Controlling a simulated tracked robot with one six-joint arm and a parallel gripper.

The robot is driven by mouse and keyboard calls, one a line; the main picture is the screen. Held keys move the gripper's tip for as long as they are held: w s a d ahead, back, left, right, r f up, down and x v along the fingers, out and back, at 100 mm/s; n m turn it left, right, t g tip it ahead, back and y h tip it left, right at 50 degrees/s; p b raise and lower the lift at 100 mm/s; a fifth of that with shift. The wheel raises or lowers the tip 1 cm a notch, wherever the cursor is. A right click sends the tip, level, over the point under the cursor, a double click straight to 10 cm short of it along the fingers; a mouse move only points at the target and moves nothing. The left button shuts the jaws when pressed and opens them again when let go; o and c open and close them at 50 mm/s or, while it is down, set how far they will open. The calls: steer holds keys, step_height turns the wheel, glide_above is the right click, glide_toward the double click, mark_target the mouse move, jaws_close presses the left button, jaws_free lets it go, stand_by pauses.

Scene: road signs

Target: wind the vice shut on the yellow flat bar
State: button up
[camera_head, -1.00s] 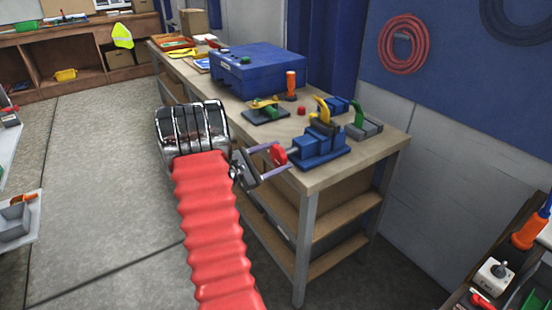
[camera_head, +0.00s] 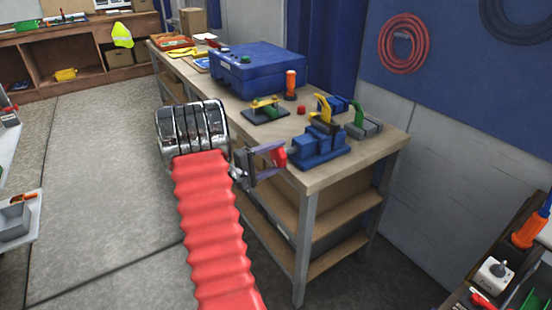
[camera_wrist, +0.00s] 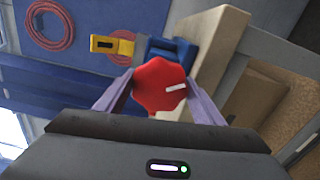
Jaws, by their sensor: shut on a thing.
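The blue vice (camera_head: 318,150) stands near the front right corner of the workbench. The yellow flat bar (camera_head: 323,106) stands up at the vice, with a dark part below it; I cannot tell how tightly the jaws hold it. My gripper (camera_head: 281,158) is at the vice's left end, shut on its red knob (camera_head: 279,155). In the wrist view, the red knob (camera_wrist: 158,85) with a white mark sits between the two purple-grey fingers. Behind it are part of the blue vice (camera_wrist: 178,52) and the yellow bar (camera_wrist: 112,44). The knob hides the spindle.
The workbench (camera_head: 345,165) also carries a large blue case (camera_head: 255,68), an orange-handled tool (camera_head: 291,82), a small red piece (camera_head: 301,110), and a green piece on a grey block (camera_head: 359,122). A tool shelf (camera_head: 500,275) stands at lower right. Open floor (camera_head: 100,170) lies left.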

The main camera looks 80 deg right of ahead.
steer(key=shift+s+f+m, duration=0.1)
steer(key=shift+m, duration=0.7)
steer(key=o, duration=1.1)
steer(key=shift+c, duration=0.2)
steer(key=shift+f, duration=0.1)
